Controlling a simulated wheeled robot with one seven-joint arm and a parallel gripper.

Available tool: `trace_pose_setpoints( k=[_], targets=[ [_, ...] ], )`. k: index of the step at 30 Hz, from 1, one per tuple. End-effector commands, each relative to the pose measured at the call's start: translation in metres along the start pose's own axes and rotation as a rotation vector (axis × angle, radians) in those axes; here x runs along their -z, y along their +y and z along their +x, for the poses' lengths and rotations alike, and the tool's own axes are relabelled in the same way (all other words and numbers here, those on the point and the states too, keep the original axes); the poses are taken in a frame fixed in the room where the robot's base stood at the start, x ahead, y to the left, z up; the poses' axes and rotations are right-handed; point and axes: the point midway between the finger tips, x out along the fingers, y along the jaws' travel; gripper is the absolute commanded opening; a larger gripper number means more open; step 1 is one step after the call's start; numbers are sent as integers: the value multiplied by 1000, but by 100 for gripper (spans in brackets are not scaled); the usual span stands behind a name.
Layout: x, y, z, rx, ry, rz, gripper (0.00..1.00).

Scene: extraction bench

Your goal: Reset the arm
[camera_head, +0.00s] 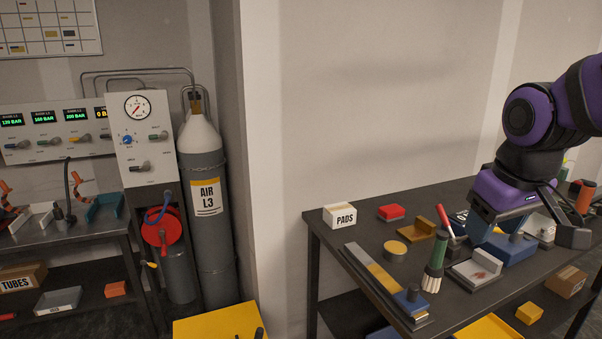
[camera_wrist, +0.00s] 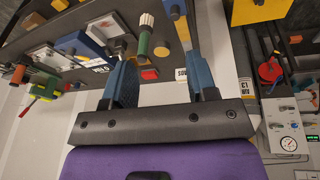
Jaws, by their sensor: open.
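My gripper (camera_head: 498,222) hangs from the purple arm over the right part of the dark workbench (camera_head: 345,222). In the wrist view its two blue fingers stand wide apart, with nothing held between them (camera_wrist: 160,75). The fingertips partly hide things on the bench behind them in the head view. A green brush with pale bristles (camera_head: 435,262) stands near the front of the bench, to the left of the gripper. It also shows in the wrist view (camera_wrist: 145,35), beyond the fingers.
A blue block (camera_head: 510,248) lies under the gripper. The gas cylinder (camera_head: 205,220) and gauge panel (camera_head: 145,135) stand left.

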Motion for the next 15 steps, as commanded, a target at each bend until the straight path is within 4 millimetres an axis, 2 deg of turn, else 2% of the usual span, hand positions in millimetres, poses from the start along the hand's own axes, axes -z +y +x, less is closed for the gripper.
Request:
trace_pose_setpoints(
  k=[1,6,12,15],
  targets=[
    [-10,0,-11,-3,26,24,53],
    [-43,-2,-37,0,93,111,53],
    [-76,-5,-56,14,157,193,53],
    [-86,-5,-60,21,177,217,53]
  ],
)
